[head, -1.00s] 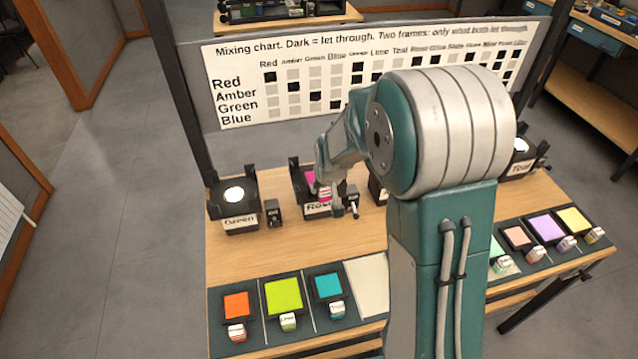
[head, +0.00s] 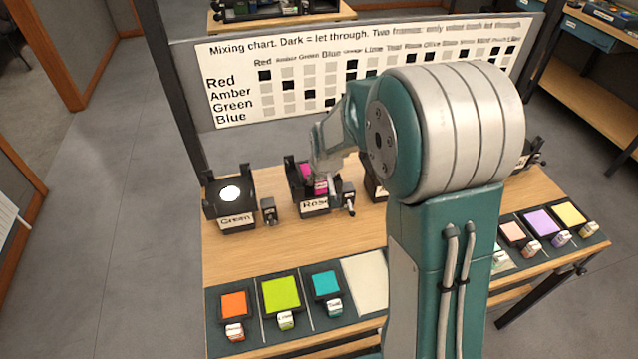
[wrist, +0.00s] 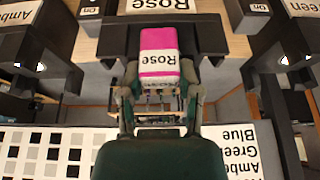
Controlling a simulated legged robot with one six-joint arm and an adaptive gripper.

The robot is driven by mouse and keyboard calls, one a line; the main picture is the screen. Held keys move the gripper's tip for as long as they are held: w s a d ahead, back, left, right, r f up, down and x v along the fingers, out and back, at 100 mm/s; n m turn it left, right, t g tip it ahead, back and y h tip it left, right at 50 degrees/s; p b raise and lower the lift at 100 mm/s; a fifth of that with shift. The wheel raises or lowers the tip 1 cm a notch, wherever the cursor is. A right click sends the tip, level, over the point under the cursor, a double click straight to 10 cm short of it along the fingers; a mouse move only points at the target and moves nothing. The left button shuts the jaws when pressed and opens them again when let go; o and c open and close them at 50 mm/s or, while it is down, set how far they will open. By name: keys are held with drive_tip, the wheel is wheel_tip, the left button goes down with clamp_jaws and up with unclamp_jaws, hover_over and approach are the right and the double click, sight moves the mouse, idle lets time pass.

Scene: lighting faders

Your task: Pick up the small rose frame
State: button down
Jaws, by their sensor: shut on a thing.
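The rose frame (head: 308,169) is bright pink and shows at the lamp stand labelled Rose (head: 314,205), partly hidden behind my gripper (head: 322,183). In the wrist view its pink handle (wrist: 158,62), with a white Rose label, lies between my gripper's fingers (wrist: 158,98). My gripper is shut on this handle. The frame is in or just above the stand; I cannot tell which.
A Green lamp stand (head: 232,208) with a lit top is to the left. Orange (head: 234,303), lime (head: 282,293) and teal (head: 327,283) frames lie on the front mat, beside a bare pale space (head: 364,280). The mixing chart (head: 235,107) stands behind.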

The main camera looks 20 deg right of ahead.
drive_tip(key=s+r, duration=1)
drive_tip(key=s, duration=0.4)
drive_tip(key=shift+r, duration=0.3)
idle(0.4)
